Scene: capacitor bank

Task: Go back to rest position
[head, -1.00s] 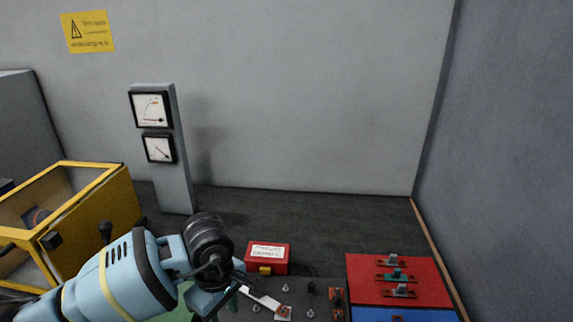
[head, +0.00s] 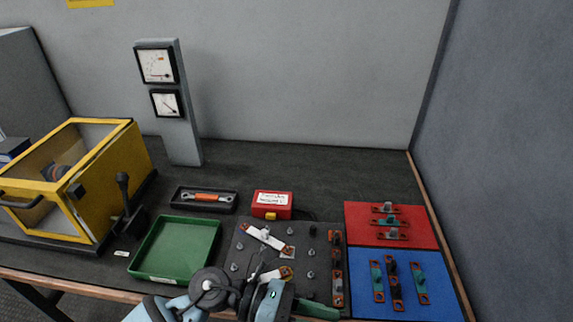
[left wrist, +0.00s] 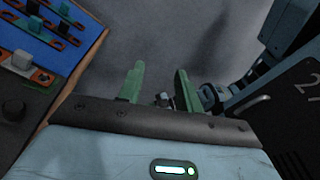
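My left arm comes in from the bottom of the head view. Its gripper (head: 318,309) is low over the front edge of the table, just below the dark grey board. In the left wrist view the two green fingers of my left gripper (left wrist: 160,82) stand apart with a gap between them. I see nothing held between them; a small grey part shows in the background through the gap. My right gripper is in neither view.
The dark grey board (head: 262,222) carries pegs and metal links. A green tray (head: 175,250), a yellow-framed case (head: 125,170), a wrench holder (head: 180,197) and a red box (head: 272,204) lie around it. Red (head: 420,222) and blue (head: 440,290) mats are right.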

